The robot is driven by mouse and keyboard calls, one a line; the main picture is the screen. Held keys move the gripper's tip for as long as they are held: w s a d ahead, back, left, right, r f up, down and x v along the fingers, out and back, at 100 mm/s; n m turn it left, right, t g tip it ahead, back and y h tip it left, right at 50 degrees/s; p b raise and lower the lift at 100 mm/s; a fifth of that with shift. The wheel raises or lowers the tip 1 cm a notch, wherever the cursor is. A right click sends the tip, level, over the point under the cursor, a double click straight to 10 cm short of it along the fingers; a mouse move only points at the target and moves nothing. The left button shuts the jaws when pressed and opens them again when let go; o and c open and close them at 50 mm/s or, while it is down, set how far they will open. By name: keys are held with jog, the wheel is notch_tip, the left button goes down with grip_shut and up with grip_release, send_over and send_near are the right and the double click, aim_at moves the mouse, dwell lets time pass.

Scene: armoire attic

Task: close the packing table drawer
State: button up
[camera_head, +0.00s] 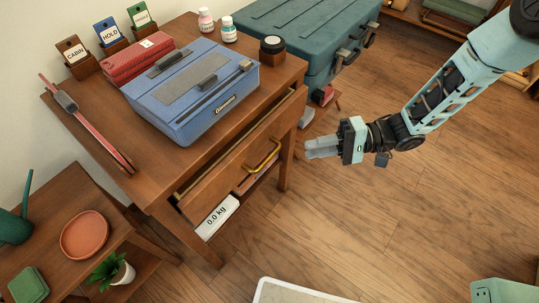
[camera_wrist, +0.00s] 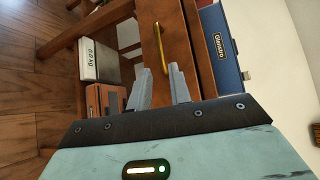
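The packing table (camera_head: 172,180) is brown wood. Its drawer (camera_head: 225,180) stands partly open, with a gap showing behind the top edge of its front. A curved brass handle (camera_head: 263,156) is on the drawer front. My gripper (camera_head: 309,147) is to the right of the handle, apart from it, with its grey fingers pointing left towards the table. In the wrist view, the drawer front (camera_wrist: 176,45) and brass handle (camera_wrist: 159,46) lie ahead of the fingertips. My gripper (camera_wrist: 160,70) is open there, with an empty gap between its fingers.
A blue case (camera_head: 190,112) and a red box (camera_head: 137,60) lie on the tabletop. A scale (camera_head: 217,216) reading 0.0 kg sits below the drawer. A large teal trunk (camera_head: 300,35) stands behind the table. The wooden floor (camera_head: 400,215) to the right is mostly clear.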

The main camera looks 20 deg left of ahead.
aim_at(269, 156)
jog(key=x, duration=1.1)
jog(key=shift+a, duration=0.15)
grip_shut()
